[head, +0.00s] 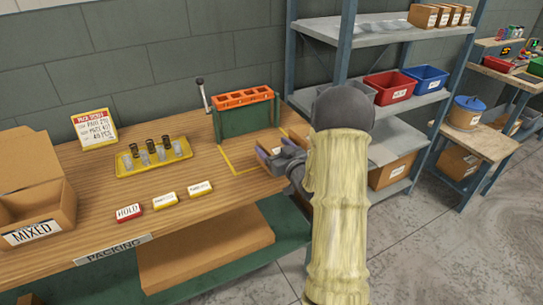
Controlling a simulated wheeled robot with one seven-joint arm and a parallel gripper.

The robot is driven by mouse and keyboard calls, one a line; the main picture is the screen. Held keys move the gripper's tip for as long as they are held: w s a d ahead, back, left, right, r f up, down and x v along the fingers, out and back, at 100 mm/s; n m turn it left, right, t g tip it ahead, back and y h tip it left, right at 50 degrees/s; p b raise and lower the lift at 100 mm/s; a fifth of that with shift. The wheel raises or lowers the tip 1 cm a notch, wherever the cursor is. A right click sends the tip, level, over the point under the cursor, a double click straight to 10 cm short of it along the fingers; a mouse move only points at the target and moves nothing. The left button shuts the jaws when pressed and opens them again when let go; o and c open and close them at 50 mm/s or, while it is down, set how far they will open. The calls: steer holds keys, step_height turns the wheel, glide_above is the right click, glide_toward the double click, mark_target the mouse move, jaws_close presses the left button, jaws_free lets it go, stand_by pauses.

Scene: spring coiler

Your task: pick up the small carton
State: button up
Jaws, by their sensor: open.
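The small carton (271,144) appears as a little brown shape with a pale patch on the packing table, inside the yellow taped outline at its right end. My gripper (276,153) is open there, with its fingers on either side of the carton. The fingers and my arm hide much of it, and I cannot tell whether they touch it.
A green machine (246,115) with an orange top and a lever stands just behind. A yellow tray (128,164) of springs, a red HOLD block (129,212) and an open MIXED box (35,222) lie left. A metal shelf (395,140) stands at right.

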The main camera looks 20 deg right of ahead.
steer(key=shift+c, duration=0.2)
steer(key=c, duration=1.4)
steer(key=shift+r, duration=0.1)
steer(key=shift+c, duration=0.2)
step_height(320, 180, up, 10)
steer(key=shift+p, duration=0.3)
